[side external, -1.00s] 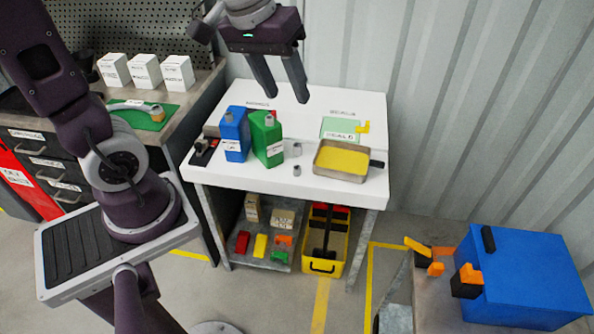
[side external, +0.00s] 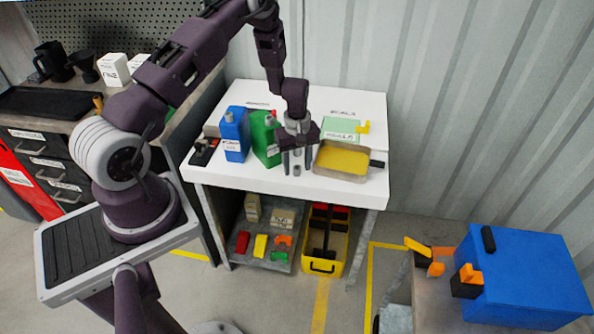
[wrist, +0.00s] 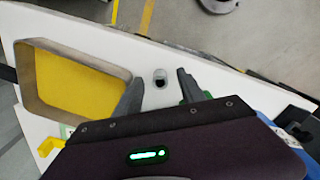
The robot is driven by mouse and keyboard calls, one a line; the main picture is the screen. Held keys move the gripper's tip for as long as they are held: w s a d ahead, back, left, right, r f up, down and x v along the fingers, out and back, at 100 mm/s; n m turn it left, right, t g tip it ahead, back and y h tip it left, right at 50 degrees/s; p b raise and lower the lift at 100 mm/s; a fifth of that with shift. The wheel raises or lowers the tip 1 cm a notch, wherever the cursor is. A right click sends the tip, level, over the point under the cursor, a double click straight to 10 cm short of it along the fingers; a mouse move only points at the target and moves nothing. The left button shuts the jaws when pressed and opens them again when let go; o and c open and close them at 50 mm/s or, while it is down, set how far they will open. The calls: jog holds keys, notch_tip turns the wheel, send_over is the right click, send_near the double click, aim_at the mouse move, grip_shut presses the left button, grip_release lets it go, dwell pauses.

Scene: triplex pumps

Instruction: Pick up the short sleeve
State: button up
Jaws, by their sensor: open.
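A small grey sleeve (side external: 297,170) stands upright near the front edge of the white table, between the blue and green bottles and the yellow tray. The same open-topped sleeve (wrist: 160,80) shows in the wrist view, between my fingertips. My gripper (side external: 297,172) points down with its fingers open, one on each side of this sleeve. It also shows open in the wrist view (wrist: 158,86), with gaps between the fingers and the sleeve. A second small grey sleeve, seen farther back on the table earlier, is now hidden by my gripper.
A tray with a yellow bottom (side external: 317,166) stands close to the right of my gripper. A green bottle (side external: 263,140) and a blue bottle (side external: 234,138) stand close to the left. A green mat (side external: 337,127) with a yellow piece (side external: 363,127) lies behind the tray.

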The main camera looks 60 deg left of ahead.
jog(key=shift+f, duration=0.2)
grip_shut()
jog(key=shift+r, duration=0.1)
